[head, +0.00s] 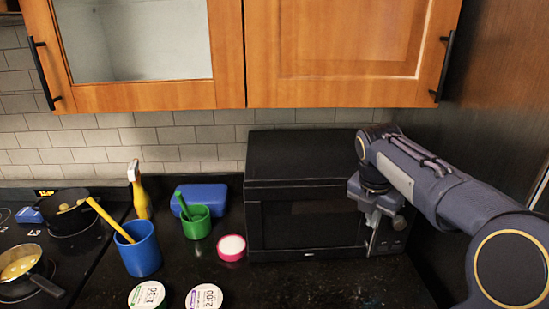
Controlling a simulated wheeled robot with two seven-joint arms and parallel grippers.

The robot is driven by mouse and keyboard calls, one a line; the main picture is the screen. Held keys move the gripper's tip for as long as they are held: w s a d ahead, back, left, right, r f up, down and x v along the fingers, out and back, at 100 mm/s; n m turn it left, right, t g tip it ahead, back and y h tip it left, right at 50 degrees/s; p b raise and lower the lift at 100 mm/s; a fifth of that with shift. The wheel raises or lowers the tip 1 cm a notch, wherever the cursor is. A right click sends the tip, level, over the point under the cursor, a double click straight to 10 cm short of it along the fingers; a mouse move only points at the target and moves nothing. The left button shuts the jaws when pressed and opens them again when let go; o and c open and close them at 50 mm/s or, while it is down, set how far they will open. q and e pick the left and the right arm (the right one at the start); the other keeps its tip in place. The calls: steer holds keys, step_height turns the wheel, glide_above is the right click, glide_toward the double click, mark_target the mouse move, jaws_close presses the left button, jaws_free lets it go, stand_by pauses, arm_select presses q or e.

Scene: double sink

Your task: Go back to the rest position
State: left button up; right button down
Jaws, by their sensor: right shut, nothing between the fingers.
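My right arm comes in from the right edge in the head view. Its gripper (375,215) points downward in front of the right part of a black microwave (300,222), near its control side. The gripper is shut with nothing held. Whether it touches the microwave I cannot tell. The microwave door looks closed. My left gripper is not in view.
On the dark counter (310,288) stand a blue cup (138,252), a green cup (196,224), a blue box (205,195), a yellow bottle (141,198), a pink-rimmed tub (231,248) and two round lids. A stove with pans (20,264) is left. Wooden cabinets (340,45) hang above.

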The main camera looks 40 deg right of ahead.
steer(key=s+a+f+m+t+y, duration=0.1)
steer(key=a+f+m+y, duration=0.1)
steer(key=a+m, duration=0.5)
steer(key=s+a+f+m+t+y, duration=0.1)
steer(key=a+m, duration=0.6)
steer(key=a, duration=0.7)
steer(key=s+a+f+m+t+y, duration=0.1)
steer(key=a+f+m+t+y, duration=0.2)
steer(key=a, duration=0.8)
step_height(320, 180, down, 2)
steer(key=m, duration=0.4)
steer(key=shift+s+y, duration=0.25)
steer(key=shift+y, duration=0.05)
steer(key=shift+d+t, duration=0.15)
steer(key=shift+t, duration=0.15)
